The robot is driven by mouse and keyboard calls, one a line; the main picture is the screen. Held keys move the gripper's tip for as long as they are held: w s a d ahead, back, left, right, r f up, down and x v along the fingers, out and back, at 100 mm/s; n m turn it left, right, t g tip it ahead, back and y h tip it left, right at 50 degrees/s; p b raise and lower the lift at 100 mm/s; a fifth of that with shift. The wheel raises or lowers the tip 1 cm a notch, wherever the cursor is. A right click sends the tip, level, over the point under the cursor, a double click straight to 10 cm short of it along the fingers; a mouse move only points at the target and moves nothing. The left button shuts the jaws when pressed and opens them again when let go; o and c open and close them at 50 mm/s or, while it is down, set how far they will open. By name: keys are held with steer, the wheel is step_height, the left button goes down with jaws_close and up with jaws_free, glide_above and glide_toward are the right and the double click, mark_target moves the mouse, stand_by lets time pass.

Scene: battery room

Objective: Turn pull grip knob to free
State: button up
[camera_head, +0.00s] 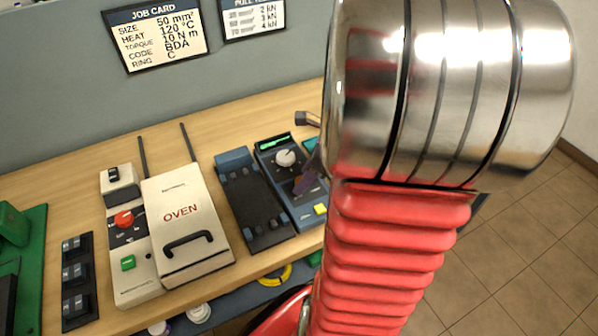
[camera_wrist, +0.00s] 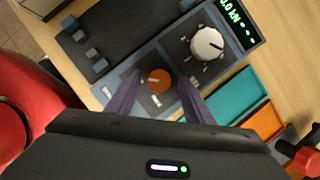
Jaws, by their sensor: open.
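The pull tester (camera_head: 292,190) is a blue-grey box on the bench with a green-lit display. In the wrist view, an orange knob (camera_wrist: 159,79) with a pale pointer mark sits on its dark panel; I take this as the pull grip knob. My gripper (camera_wrist: 160,88) is open, with one dark finger on each side of the orange knob. I cannot tell whether the fingers touch it. A larger white knob (camera_wrist: 207,44) sits beside it, nearer the display. In the head view my arm hides much of the tester's right side, and the orange knob is not clear there.
A dark cradle unit (camera_head: 253,205) stands left of the tester, then a white oven (camera_head: 187,222) with a black handle. Teal (camera_wrist: 222,105) and orange trays (camera_wrist: 265,124) lie close beside the tester. A job card (camera_head: 156,33) hangs on the wall behind.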

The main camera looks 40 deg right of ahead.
steer(key=shift+f, duration=0.2)
steer(key=shift+w, duration=0.1)
steer(key=c, duration=1)
